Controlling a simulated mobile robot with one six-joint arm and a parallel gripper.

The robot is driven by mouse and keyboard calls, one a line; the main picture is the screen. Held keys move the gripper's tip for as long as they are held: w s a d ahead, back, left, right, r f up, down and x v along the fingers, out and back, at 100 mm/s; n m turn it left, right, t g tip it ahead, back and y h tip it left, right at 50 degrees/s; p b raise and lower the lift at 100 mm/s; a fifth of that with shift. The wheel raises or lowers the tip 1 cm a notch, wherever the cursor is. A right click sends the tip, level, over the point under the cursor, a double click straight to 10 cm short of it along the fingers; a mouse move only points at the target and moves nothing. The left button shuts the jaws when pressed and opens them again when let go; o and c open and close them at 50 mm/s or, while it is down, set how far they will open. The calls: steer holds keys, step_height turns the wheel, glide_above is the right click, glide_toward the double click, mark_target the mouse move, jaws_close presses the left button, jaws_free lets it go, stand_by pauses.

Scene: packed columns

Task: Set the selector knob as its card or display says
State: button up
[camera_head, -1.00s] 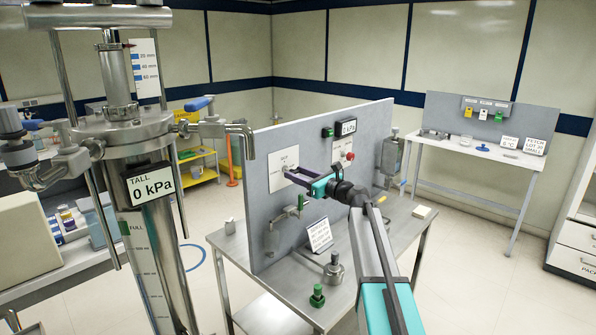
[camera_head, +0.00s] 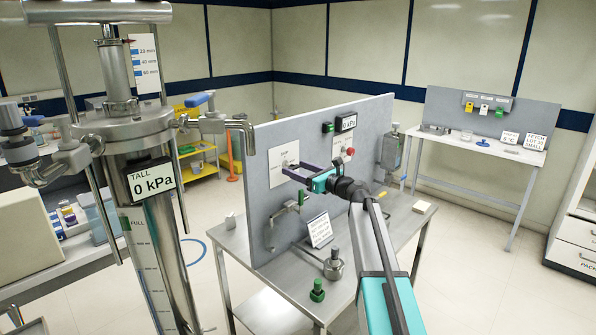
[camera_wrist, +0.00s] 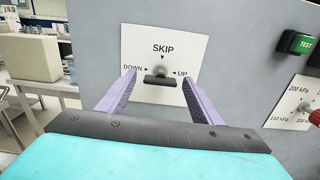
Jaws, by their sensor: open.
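The selector knob (camera_wrist: 160,80) is a dark bar on a grey round hub, on a white plate (camera_wrist: 190,48) marked SKIP at the top, DOWN at left and UP at right. Its bar lies about level in the wrist view; I cannot tell which mark it points to. My gripper (camera_wrist: 159,76) is open, its purple fingers either side of the knob with gaps showing. In the head view my gripper (camera_head: 294,167) is in front of the plate (camera_head: 283,157) and partly hides it. A white card (camera_head: 319,230) stands on the bench; its text is too small to read.
A grey panel (camera_head: 262,215) carries the plate, a green TEST button (camera_wrist: 299,43), a 0 kPa display (camera_head: 346,123) and a red knob (camera_wrist: 314,114) at right. A valve (camera_head: 287,210) and a metal vessel (camera_head: 333,265) are below. A tall steel column (camera_head: 155,240) stands at left.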

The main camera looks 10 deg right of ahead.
steer(key=b+v, duration=0.4)
steer(key=v, duration=0.9)
steer(key=shift+s+d+b, duration=0.25)
steer(key=shift+s+b, duration=0.1)
steer(key=shift+f, duration=0.1)
